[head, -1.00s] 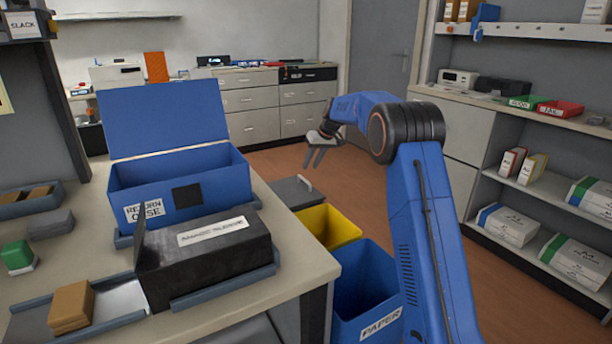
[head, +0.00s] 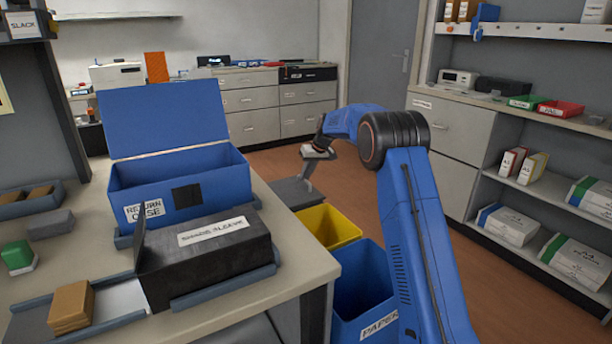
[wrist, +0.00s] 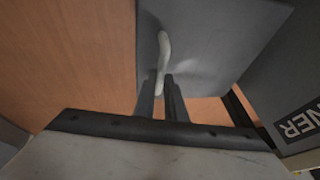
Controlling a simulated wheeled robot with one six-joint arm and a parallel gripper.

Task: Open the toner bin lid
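The toner bin's grey lid (head: 290,195) lies flat over its bin beside the table and behind the yellow bin. In the wrist view the lid (wrist: 205,50) carries a pale, narrow handle (wrist: 163,50). Part of a label ending in "NER" shows on the bin's dark side (wrist: 297,122). My gripper (head: 306,178) is down at the lid, pointing at it from above. In the wrist view the fingers of my gripper (wrist: 160,92) are close together, with the near end of the handle between them. The handle's near end is partly hidden by the fingers.
An open yellow bin (head: 330,226) and a blue paper bin (head: 364,285) stand in front of the toner bin. The table (head: 285,262) with a blue return case (head: 185,200) is at left. Floor (head: 235,162) is free behind the lid; shelves (head: 510,190) stand at right.

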